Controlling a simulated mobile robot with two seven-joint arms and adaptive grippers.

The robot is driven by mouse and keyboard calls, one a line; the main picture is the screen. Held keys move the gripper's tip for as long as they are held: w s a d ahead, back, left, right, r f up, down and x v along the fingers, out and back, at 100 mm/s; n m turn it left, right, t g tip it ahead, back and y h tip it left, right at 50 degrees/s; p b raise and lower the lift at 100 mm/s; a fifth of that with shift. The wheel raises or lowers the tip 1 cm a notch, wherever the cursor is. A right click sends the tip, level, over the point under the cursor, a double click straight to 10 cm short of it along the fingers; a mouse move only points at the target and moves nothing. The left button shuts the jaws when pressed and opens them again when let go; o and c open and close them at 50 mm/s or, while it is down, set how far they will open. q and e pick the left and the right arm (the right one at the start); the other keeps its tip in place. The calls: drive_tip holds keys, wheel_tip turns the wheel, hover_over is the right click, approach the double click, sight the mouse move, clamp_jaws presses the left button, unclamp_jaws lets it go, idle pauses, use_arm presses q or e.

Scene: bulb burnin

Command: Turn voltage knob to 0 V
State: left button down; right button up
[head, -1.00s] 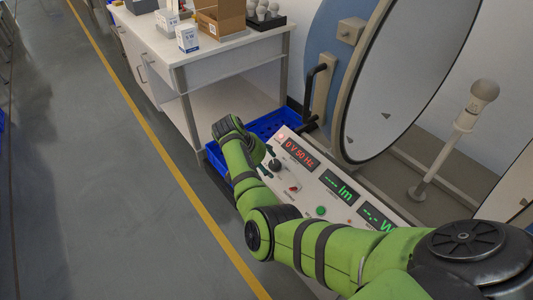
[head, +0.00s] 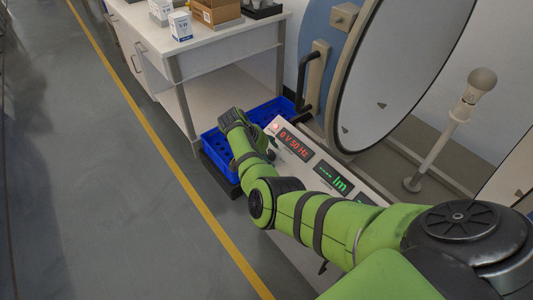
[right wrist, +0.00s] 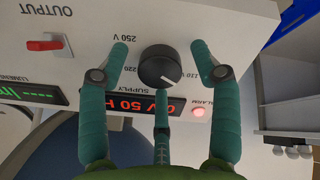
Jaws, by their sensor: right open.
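The black voltage knob (right wrist: 160,67) sits on the white panel (right wrist: 215,25), between the 250 V, 220 and 110 V marks. Its white pointer line slants to the lower right in the right wrist view. My right gripper (right wrist: 160,58) is open, with a teal finger on each side of the knob and a third finger below it. I cannot tell whether any finger touches the knob. In the head view my right arm hides the knob. The red supply display (head: 293,143) reads 0 V 50 Hz. My left gripper is not in view.
A lit red alarm lamp (right wrist: 198,112) and a red switch (right wrist: 45,45) are on the panel. A blue crate (head: 212,143) stands beside the panel, near a white workbench (head: 215,50). A large round sphere opening (head: 395,75) and a bulb on a post (head: 480,82) are behind.

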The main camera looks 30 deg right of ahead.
drive_tip(key=c, duration=1)
drive_tip(key=shift+c, duration=0.7)
drive_tip(key=shift+r+n+p, duration=0.15)
drive_tip(key=shift+n+p, duration=0.55)
drive_tip(key=shift+n, duration=0.3)
drive_tip(key=n+p, duration=0.2)
drive_tip(key=n, duration=0.1)
drive_tip(key=shift+n, duration=0.3)
drive_tip(key=n+p, duration=0.1)
drive_tip(key=n, duration=0.2)
drive_tip(key=shift+n+t+p, duration=0.3)
drive_tip(key=shift+n+p, duration=0.35)
drive_tip(key=shift+n, duration=1.05)
